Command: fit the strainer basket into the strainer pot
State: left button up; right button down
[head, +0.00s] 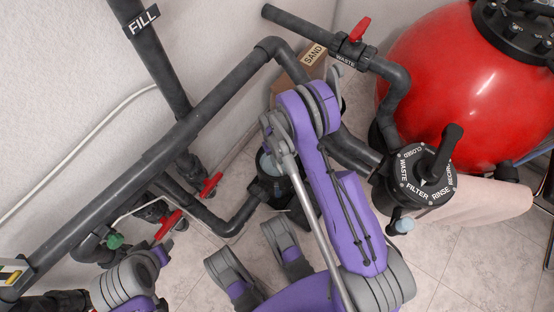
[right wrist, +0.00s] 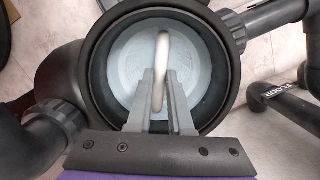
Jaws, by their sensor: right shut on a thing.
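The strainer basket (right wrist: 137,80) is pale blue and round, with a light curved handle (right wrist: 161,50). In the right wrist view it shows within the dark round rim of the strainer pot (right wrist: 232,60), with a dark ring around it. I cannot tell how deep it sits. My right gripper (right wrist: 163,80) is shut on the handle, over the pot's mouth. In the head view a bit of the pale basket (head: 266,163) shows at the black pot (head: 262,190), and my right arm hides most of both. My left gripper is not in view.
A red filter tank (head: 440,90) and a black multiport valve (head: 415,180) stand at the right. Dark pipes (head: 200,115) run along the wall, with red-handled valves (head: 211,186) left of the pot. A box labelled SAND (head: 314,54) stands behind. Tiled floor (head: 465,260) is clear at lower right.

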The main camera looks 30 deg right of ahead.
jog(key=c, duration=0.7)
grip_release()
jog(key=shift+c, duration=0.2)
jog(key=shift+r, duration=0.1)
jog(key=shift+r+p, duration=1.95)
jog(key=shift+r, duration=1.45)
jog(key=shift+r, duration=0.1)
notch_tip(320, 180, up, 10)
jog(key=w+p, duration=0.2)
jog(key=shift+r+p, duration=0.25)
jog(key=shift+p, duration=0.05)
jog(key=shift+d, duration=0.1)
